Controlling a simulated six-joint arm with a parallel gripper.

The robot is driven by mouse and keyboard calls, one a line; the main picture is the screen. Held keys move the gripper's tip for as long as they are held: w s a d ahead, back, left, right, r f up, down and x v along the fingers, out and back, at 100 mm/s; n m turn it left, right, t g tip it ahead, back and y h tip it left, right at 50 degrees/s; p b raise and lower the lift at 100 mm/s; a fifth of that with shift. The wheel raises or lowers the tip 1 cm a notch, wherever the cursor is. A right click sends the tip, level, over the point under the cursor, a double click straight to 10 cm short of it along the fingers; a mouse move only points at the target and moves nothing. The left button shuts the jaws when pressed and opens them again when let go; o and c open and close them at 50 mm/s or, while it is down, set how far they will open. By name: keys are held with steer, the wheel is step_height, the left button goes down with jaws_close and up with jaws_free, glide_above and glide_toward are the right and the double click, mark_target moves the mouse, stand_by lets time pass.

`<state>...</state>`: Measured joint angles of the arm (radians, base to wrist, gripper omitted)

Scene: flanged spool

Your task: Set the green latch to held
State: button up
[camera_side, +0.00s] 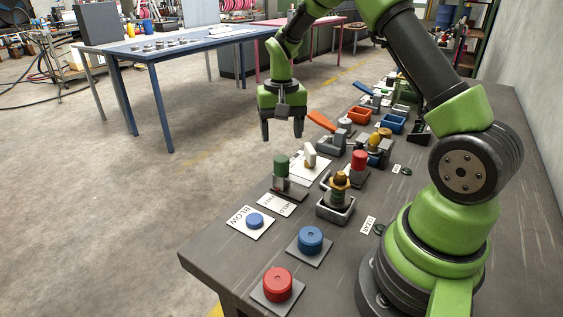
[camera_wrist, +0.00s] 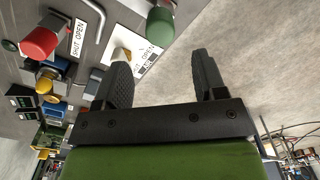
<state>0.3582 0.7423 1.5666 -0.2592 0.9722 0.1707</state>
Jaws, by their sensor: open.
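The green latch (camera_side: 282,163) has an upright green cylindrical knob on a grey base near the bench's left edge. Its green knob also shows at the top of the wrist view (camera_wrist: 160,26). A white lettered card (camera_side: 277,205) lies in front of it; its wording is too small to read surely, so I cannot tell the latch's setting. My gripper (camera_side: 283,136) is open and empty, pointing down, above and behind the latch and apart from it. In the wrist view its fingers (camera_wrist: 163,65) stand apart with bare floor between them.
A white-handled part (camera_side: 310,154) and a red-knobbed part (camera_side: 358,161) stand close right of the latch. An orange lever (camera_side: 322,121) rises behind. Blue (camera_side: 311,239) and red (camera_side: 277,284) buttons sit in front. Open floor lies left of the bench.

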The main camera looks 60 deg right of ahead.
mark_target(281, 158)
step_height(281, 158, down, 8)
steer(key=shift+f, duration=0.25)
jaws_close()
steer(key=shift+s, duration=2.6)
jaws_free()
steer(key=shift+w, duration=0.1)
steer(key=shift+r, duration=0.15)
